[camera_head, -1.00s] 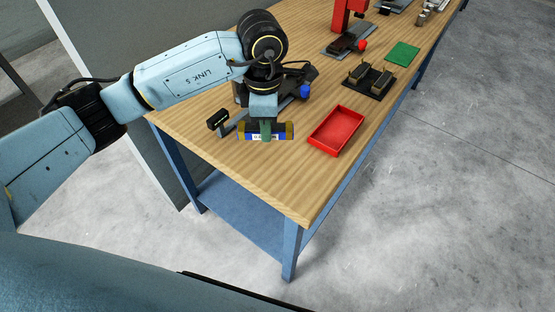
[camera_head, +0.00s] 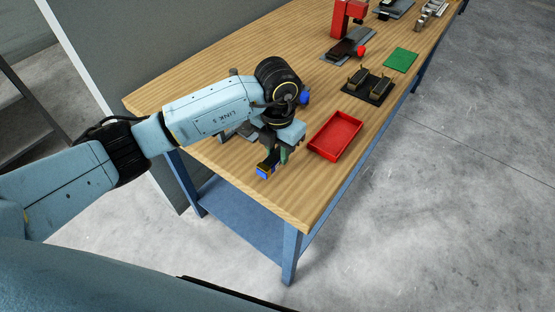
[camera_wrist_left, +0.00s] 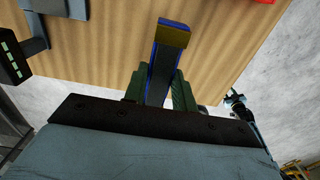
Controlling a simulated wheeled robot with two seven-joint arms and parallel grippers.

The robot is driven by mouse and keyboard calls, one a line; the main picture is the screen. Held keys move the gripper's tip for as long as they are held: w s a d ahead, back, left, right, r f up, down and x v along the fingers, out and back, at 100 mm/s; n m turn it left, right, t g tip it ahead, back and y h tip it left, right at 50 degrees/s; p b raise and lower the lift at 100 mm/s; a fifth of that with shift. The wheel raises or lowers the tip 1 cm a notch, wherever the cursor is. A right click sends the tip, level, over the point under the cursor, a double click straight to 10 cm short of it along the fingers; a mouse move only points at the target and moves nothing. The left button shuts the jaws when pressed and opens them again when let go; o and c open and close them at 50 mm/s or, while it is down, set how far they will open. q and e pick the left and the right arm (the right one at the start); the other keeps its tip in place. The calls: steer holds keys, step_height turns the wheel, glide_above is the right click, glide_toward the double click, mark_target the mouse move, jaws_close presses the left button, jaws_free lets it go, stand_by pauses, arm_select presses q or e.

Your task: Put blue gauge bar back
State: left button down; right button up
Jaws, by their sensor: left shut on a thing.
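The blue gauge bar (camera_head: 266,170) is a blue block with brown-yellow ends, held over the near part of the wooden bench. My left gripper (camera_head: 277,156) is shut on it. In the left wrist view the bar (camera_wrist_left: 168,45) points away from me between the two green fingers of the left gripper (camera_wrist_left: 158,88). The far end of the bar sticks out past the fingers, with bench wood behind it. How high the bar is above the bench I cannot tell. My right gripper is in neither view.
An empty red tray (camera_head: 336,135) stands right of my gripper. Behind it are a dark stand with two upright blocks (camera_head: 369,85), a green mat (camera_head: 400,59) and a red press (camera_head: 348,17). A dark device (camera_wrist_left: 10,58) shows at left in the wrist view.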

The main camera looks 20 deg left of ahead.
mark_target(277, 160)
arm_select(q)
steer(key=shift+f, duration=1.8)
steer(key=shift+f, duration=0.2)
steer(key=c, duration=1.1)
jaws_free()
steer(key=shift+r, duration=0.2)
step_height(277, 160, up, 12)
steer(key=shift+r, duration=0.1)
